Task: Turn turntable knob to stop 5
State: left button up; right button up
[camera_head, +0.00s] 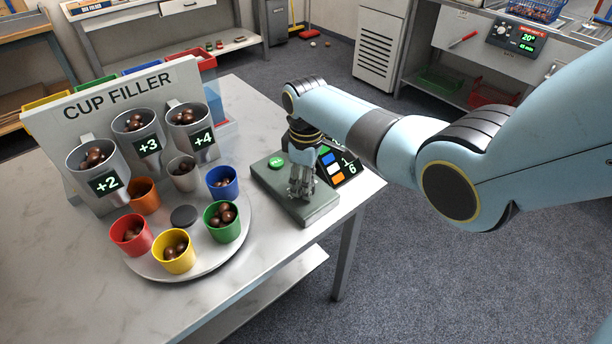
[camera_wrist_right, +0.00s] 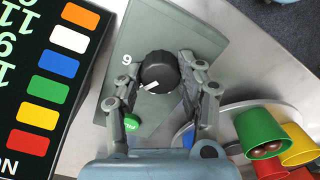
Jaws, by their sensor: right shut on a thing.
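My right gripper (camera_head: 301,192) reaches down onto the grey-green control box (camera_head: 318,208). In the wrist view, its fingers (camera_wrist_right: 158,84) are shut on the round black knob (camera_wrist_right: 160,68). The knob's white mark points to the lower left; a digit that reads as 9 from this side stands beside it. The gripper hides the knob in the head view. The turntable (camera_head: 232,242) carries red (camera_head: 131,240), yellow (camera_head: 174,258), green (camera_head: 221,229), blue (camera_head: 223,190), white (camera_head: 183,181) and orange (camera_head: 142,203) cups. My left gripper is not in view.
A green button (camera_head: 277,162) is on the box, with a colour-coded display panel (camera_head: 345,170) beside it. The cup filler (camera_head: 120,90) with chestnut funnels stands behind the turntable. The table's (camera_head: 80,290) front left is clear.

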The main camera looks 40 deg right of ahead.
jog(key=shift+m+p, duration=0.6)
jog(key=shift+m, duration=0.7)
jog(key=o, duration=1.2)
jog(key=shift+c, duration=0.2)
jog(key=shift+r, duration=0.2)
notch_tip(320, 180, up, 12)
jog(key=shift+f, duration=0.2)
